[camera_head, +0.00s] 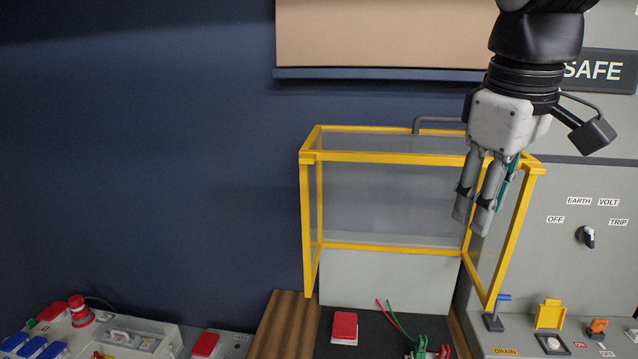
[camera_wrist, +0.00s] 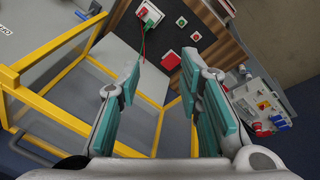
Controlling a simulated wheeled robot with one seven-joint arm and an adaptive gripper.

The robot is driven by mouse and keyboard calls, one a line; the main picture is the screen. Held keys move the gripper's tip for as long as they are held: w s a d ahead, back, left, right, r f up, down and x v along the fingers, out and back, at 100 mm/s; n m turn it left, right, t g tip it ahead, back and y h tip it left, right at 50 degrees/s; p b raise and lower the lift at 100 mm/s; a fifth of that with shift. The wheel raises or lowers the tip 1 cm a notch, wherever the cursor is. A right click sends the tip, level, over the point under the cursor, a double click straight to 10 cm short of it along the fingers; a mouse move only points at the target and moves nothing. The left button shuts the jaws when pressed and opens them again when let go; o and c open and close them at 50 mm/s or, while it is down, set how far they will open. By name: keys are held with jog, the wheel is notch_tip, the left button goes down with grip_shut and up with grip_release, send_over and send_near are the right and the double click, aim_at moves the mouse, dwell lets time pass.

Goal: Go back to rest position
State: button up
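My gripper (camera_head: 475,213) hangs fingers-down in the upper right of the head view, in front of the right side of a yellow-framed clear guard (camera_head: 410,156). In the wrist view its two teal-padded fingers (camera_wrist: 165,88) stand apart with nothing between them. The yellow frame also shows at the left of the wrist view (camera_wrist: 62,62). I cannot tell from these views whether a finger touches the frame.
A grey panel with a black rotary switch (camera_head: 587,237) stands at the right. Below the guard are a red block (camera_head: 344,326) and red and green wires (camera_head: 395,318) on a dark board. A box with buttons (camera_head: 82,318) is at lower left. The blue wall area at left is clear.

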jog(key=s+a+f+m+t+y, duration=0.1)
jog(key=s+f+m+t, duration=0.1)
jog(key=s+f+m, duration=0.4)
jog(key=s+f, duration=0.4)
jog(key=f, duration=0.1)
jog(key=shift+s+f+t+b, duration=0.3)
jog(key=shift+s+f, duration=0.1)
dwell(0.9)
